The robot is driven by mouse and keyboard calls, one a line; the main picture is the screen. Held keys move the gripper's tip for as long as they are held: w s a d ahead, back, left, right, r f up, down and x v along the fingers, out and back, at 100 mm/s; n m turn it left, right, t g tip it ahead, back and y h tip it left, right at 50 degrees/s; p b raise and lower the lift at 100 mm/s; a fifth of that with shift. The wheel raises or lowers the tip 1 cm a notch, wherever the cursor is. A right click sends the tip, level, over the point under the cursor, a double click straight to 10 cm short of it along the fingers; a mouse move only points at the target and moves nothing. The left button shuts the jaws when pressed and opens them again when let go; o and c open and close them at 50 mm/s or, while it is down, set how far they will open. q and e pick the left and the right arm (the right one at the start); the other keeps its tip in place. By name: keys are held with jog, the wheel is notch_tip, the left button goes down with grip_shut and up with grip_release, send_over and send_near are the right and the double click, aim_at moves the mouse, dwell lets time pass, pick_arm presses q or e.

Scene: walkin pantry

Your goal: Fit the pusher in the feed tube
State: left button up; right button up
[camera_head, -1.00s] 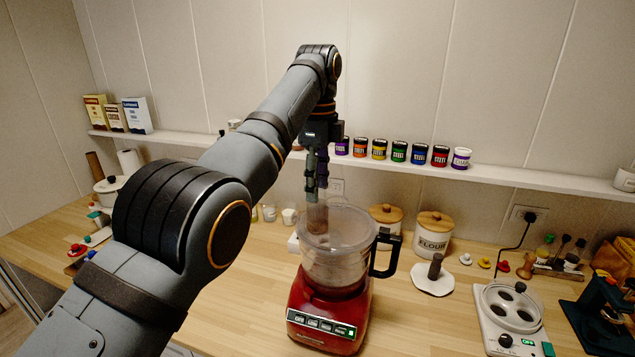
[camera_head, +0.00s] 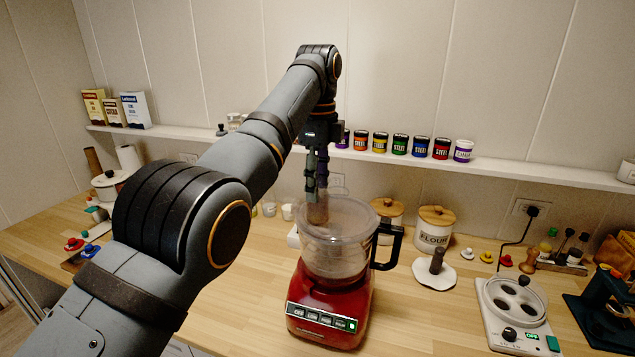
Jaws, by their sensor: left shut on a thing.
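A red food processor (camera_head: 330,305) with a clear bowl (camera_head: 335,256) and a dark handle stands on the wooden counter. Its clear lid is on, and the feed tube is at the lid's back left. My left gripper (camera_head: 317,196) points straight down above the feed tube, shut on the brownish translucent pusher (camera_head: 317,213). The pusher is upright and its lower part overlaps the feed tube area. I cannot tell exactly how deep it sits, because the clear parts blend together. My right gripper is not in view.
Flour canisters (camera_head: 434,232) stand behind the processor. A white disc with a dark knob (camera_head: 435,272) and an egg cooker (camera_head: 515,315) are to the right. A shelf (camera_head: 540,178) with several jars runs along the wall.

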pick_arm(q)
jog(key=shift+f+b, duration=0.95)
jog(key=shift+f, duration=0.1)
jog(key=o, duration=1.2)
jog(key=shift+r, duration=0.1)
